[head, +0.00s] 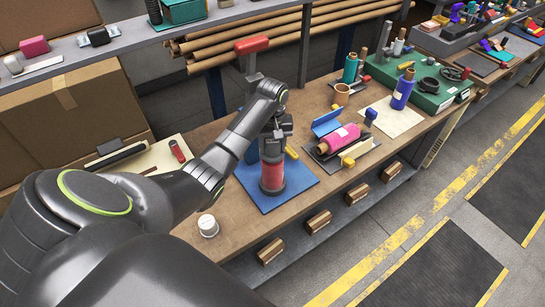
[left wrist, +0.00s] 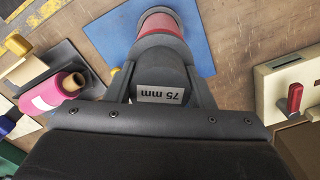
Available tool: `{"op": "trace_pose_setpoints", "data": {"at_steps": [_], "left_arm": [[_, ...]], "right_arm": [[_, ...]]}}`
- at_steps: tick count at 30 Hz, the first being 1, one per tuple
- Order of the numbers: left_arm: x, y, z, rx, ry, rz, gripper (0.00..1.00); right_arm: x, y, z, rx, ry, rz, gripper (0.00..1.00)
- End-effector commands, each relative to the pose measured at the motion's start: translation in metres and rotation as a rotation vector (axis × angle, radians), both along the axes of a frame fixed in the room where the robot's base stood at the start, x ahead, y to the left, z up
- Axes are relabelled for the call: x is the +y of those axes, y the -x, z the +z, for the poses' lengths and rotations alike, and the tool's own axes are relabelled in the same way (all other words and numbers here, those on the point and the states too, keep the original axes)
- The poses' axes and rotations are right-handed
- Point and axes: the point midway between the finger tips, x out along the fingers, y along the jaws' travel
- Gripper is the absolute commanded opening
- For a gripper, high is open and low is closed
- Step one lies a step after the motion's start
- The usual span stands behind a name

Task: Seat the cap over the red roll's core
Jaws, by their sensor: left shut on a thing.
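The red roll (head: 272,178) stands upright on a blue mat (head: 300,190). Its red side also shows in the left wrist view (left wrist: 157,24), with a grey ring at its far end. My left gripper (head: 273,142) is above the roll, shut on the dark grey cap (head: 272,156). In the left wrist view the cap (left wrist: 163,60) sits between the fingers, in line with the roll, and a "75 mm" label shows nearby. The cap appears to meet the roll's top. The core is hidden, so I cannot tell how deep the cap sits. My right gripper is not in view.
A red-handled post (head: 250,47) rises behind my left gripper. A pink roll (head: 338,140) lies on a dark tray to the right. A white cylinder (head: 208,226) stands near the front edge. A blue roll (head: 403,90) stands farther right. Bare bench lies around the mat.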

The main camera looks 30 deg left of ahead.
Motion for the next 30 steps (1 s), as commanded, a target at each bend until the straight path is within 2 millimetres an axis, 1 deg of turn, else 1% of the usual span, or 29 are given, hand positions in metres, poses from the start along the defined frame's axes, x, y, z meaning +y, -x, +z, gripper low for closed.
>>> {"op": "trace_pose_setpoints", "data": {"at_steps": [30], "left_arm": [[0.000,0.000,-0.013,0.000,0.000,0.000,0.19]], "right_arm": [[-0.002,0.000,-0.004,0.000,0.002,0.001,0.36]]}}
